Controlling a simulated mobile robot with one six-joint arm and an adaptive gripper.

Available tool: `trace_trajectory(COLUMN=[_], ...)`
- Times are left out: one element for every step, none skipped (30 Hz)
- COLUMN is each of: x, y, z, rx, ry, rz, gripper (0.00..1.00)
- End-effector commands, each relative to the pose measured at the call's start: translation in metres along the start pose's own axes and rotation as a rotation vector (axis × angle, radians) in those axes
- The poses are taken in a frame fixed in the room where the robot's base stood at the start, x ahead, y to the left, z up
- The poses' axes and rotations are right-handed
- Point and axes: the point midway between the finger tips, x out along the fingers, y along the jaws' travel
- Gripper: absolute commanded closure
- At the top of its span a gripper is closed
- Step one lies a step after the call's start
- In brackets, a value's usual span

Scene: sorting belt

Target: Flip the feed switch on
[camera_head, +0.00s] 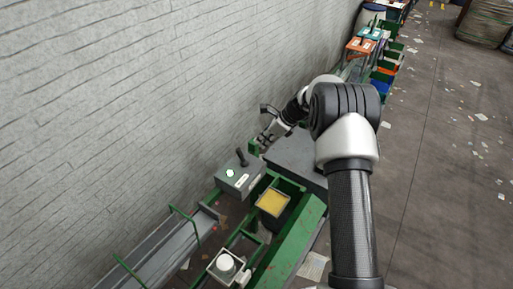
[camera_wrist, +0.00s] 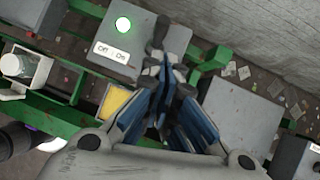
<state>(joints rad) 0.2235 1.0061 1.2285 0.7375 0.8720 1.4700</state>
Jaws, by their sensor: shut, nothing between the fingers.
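The switch box (camera_head: 232,186) is a grey box on the green belt frame, with a dark lever (camera_head: 242,158) standing up from its top and a small lamp (camera_head: 230,173). In the wrist view the box (camera_wrist: 145,66) shows a lit green lamp (camera_wrist: 123,24) and an "Off | On" label (camera_wrist: 113,53). The lever (camera_wrist: 160,31) is at the box's right side there, partly hidden near my fingertips. My gripper (camera_head: 265,136) is shut and empty, just beyond the box in the head view. In the wrist view my gripper (camera_wrist: 165,68) overlaps the box's edge; contact with the lever is unclear.
A yellow-topped bin (camera_head: 272,203) and a white-capped device (camera_head: 225,264) stand near the box on the green frame. A grey chute (camera_head: 172,244) runs along the brick wall. Coloured bins (camera_head: 380,82) line the far belt. The right floor is open, with scattered litter.

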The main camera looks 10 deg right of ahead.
Motion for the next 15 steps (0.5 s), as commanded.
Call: trace_trajectory(x=[-0.012, -0.017, -0.022, -0.026, -0.030, -0.034, -0.036, -0.038, -0.040, -0.041, -0.042, -0.043, -0.043, -0.043, -0.043], y=[-0.001, -0.001, -0.001, -0.001, -0.002, -0.001, -0.001, -0.001, -0.001, -0.001, -0.001, -0.001, -0.001, -0.001, -0.001], z=[0.003, 0.004, 0.005, 0.006, 0.007, 0.008, 0.008, 0.008, 0.008, 0.009, 0.009, 0.009, 0.009, 0.009, 0.009], rx=[0.000, 0.000, 0.000, 0.000, 0.000, 0.000, 0.000, 0.000, 0.001, 0.001, 0.001, 0.001, 0.001, 0.001, 0.001], ry=[-0.001, -0.001, 0.000, 0.000, 0.000, 0.000, 0.000, 0.000, 0.000, 0.000, 0.000, 0.000, 0.001, 0.001, 0.001], rz=[-0.003, -0.003, -0.002, -0.002, -0.002, -0.001, 0.000, 0.000, 0.000, 0.000, 0.000, 0.000, 0.001, 0.001, 0.001], gripper=[1.00, 1.00, 1.00, 1.00, 1.00, 1.00, 1.00, 1.00, 1.00, 1.00, 1.00, 1.00, 1.00, 1.00, 1.00])
